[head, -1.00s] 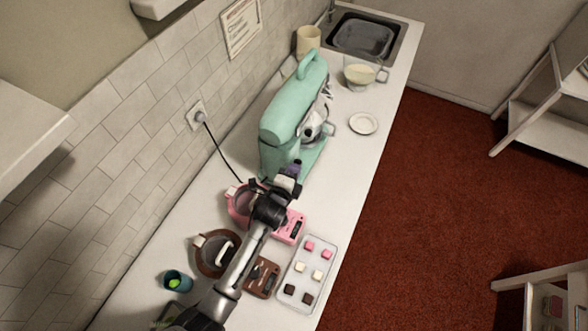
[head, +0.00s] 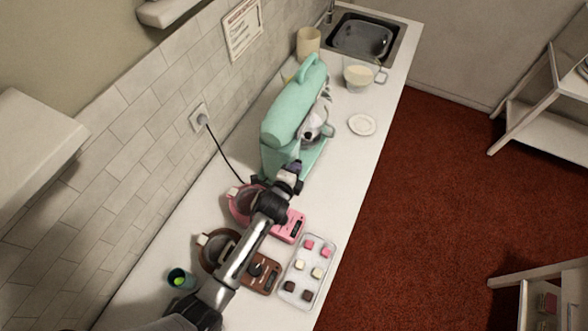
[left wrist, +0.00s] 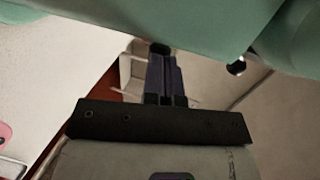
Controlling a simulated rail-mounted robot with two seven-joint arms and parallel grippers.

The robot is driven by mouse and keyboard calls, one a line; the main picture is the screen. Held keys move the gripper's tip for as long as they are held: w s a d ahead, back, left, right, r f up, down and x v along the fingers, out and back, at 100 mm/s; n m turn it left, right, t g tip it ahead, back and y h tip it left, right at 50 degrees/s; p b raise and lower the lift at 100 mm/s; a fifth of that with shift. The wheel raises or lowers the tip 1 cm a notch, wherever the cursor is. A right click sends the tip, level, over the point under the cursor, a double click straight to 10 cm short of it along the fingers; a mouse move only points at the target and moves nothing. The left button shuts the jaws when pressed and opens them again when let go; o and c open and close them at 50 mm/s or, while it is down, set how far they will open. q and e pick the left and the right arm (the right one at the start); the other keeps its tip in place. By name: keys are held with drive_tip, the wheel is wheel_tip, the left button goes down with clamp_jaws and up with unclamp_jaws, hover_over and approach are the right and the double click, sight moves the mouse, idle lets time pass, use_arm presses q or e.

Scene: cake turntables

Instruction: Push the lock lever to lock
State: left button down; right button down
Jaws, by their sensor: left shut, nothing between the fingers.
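The mint-green stand mixer (head: 294,112) stands on the counter against the tiled wall, with its silver bowl (head: 318,128) on the right side. My left gripper (head: 293,169) is shut and empty, close to the near lower end of the mixer. In the left wrist view the shut dark fingers (left wrist: 160,68) reach up to the green mixer body (left wrist: 190,25). I cannot tell whether the fingertips touch it. A small round metal part (left wrist: 236,67) shows on the mixer's underside. I cannot make out the lock lever for certain. My right gripper is not in view.
A pink device (head: 290,225) and a brown device (head: 262,277) sit under and beside my left arm. A tray (head: 310,268) of small cubes lies near the counter's front edge. A white plate (head: 361,124) and a glass bowl (head: 358,76) stand farther back.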

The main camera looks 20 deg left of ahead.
use_arm(q)
drive_tip(key=shift+w+d+r+p, duration=0.1)
drive_tip(key=shift+w+r+p, duration=0.3)
drive_tip(key=shift+w, duration=0.3)
drive_tip(key=shift+w+r+p, duration=0.35)
drive_tip(key=shift+w, duration=0.35)
drive_tip(key=shift+r, duration=0.1)
drive_tip(key=shift+s+r+p, duration=0.1)
drive_tip(key=shift+r+p, duration=0.1)
drive_tip(key=shift+p, duration=0.15)
drive_tip(key=s+r+p, duration=0.3)
drive_tip(key=s+r, duration=0.4)
drive_tip(key=r, duration=0.4)
drive_tip(key=shift+r, duration=0.2)
